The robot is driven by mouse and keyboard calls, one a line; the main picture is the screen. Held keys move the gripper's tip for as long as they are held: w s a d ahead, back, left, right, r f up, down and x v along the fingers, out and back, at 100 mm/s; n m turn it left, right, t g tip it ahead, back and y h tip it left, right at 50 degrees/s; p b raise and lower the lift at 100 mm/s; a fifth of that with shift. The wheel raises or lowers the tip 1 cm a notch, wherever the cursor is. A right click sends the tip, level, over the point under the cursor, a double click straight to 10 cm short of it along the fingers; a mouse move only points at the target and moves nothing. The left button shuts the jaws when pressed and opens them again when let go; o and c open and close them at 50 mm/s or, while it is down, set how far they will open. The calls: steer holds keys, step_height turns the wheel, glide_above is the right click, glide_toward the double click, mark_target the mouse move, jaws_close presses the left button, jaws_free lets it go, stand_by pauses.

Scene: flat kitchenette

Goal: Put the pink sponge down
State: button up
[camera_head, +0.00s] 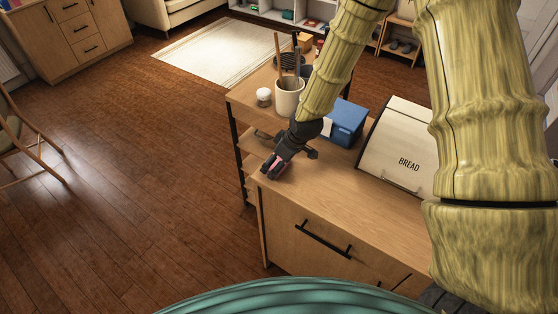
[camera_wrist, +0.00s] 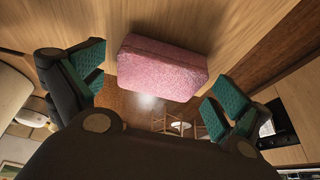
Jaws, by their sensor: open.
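The pink sponge (camera_wrist: 160,68) is a rounded block between my gripper's two fingers in the wrist view. Gaps show between the sponge and both green finger pads. It appears to rest on the wooden counter top (camera_head: 350,190), close to its left end. In the head view only a small pink part of the sponge (camera_head: 277,166) shows, the rest hidden by the dark fingers. My gripper (camera_head: 279,163) is open and low over the counter, with the sponge between its fingers but not gripped.
A blue box (camera_head: 346,122) and a bread bin (camera_head: 396,150) stand on the counter to the right. Behind are a white crock (camera_head: 289,98) with utensils and a small white round object (camera_head: 264,96). Open wooden floor (camera_head: 130,190) lies left of the counter.

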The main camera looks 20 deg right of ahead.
steer(key=shift+r, duration=0.25)
steer(key=b+v, duration=0.4)
steer(key=v, duration=0.7)
steer(key=shift+r, duration=0.4)
steer(key=shift+s+d, duration=0.1)
steer(key=shift+d, duration=0.05)
steer(key=shift+r, duration=0.1)
